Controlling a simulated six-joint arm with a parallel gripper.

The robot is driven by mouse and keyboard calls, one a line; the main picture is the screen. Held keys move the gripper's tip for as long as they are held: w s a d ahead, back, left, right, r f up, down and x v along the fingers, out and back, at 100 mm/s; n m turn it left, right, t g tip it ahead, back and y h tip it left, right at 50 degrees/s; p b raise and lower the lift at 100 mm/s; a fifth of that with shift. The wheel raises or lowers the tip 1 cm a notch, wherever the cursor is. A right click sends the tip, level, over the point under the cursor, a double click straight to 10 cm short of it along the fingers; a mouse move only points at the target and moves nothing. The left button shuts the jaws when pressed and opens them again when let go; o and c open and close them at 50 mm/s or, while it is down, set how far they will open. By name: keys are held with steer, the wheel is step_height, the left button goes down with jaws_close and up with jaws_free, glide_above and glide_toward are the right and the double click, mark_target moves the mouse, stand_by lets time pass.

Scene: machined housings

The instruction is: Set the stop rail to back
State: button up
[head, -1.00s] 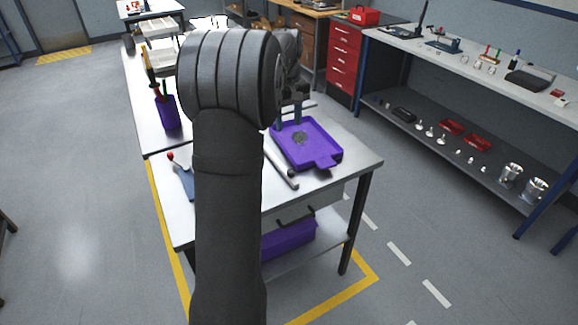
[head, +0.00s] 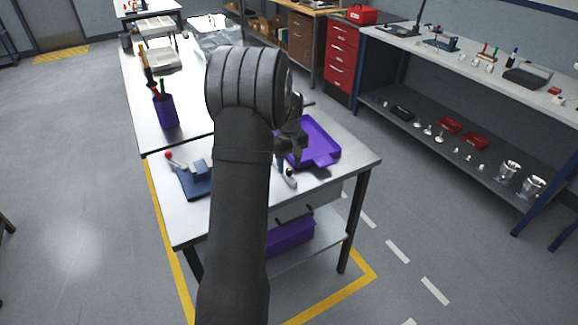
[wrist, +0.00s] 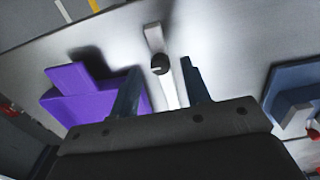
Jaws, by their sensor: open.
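The stop rail (head: 291,183) is a narrow light metal bar on the near part of the white table, just left of the purple tray. In the wrist view the rail (wrist: 154,38) runs between my fingers, with a dark round knob (wrist: 160,64) on it. My gripper (wrist: 160,67) is open, with one finger on each side of the knob; contact is not visible. In the head view my gripper (head: 285,160) points down over the rail and hides much of it. The rail's far part is hidden by my arm and gripper.
The purple tray (head: 322,150) lies right of the rail. A blue fixture (head: 194,183) with a red-balled lever (head: 169,156) stands to the left. A purple cup of tools (head: 165,112) is further back. The near right table corner is clear.

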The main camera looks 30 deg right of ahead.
steer(key=shift+f, duration=0.6)
jaws_close()
steer(key=a, duration=0.9)
steer(key=shift+a, duration=0.25)
jaws_free()
steer(key=shift+a, duration=0.1)
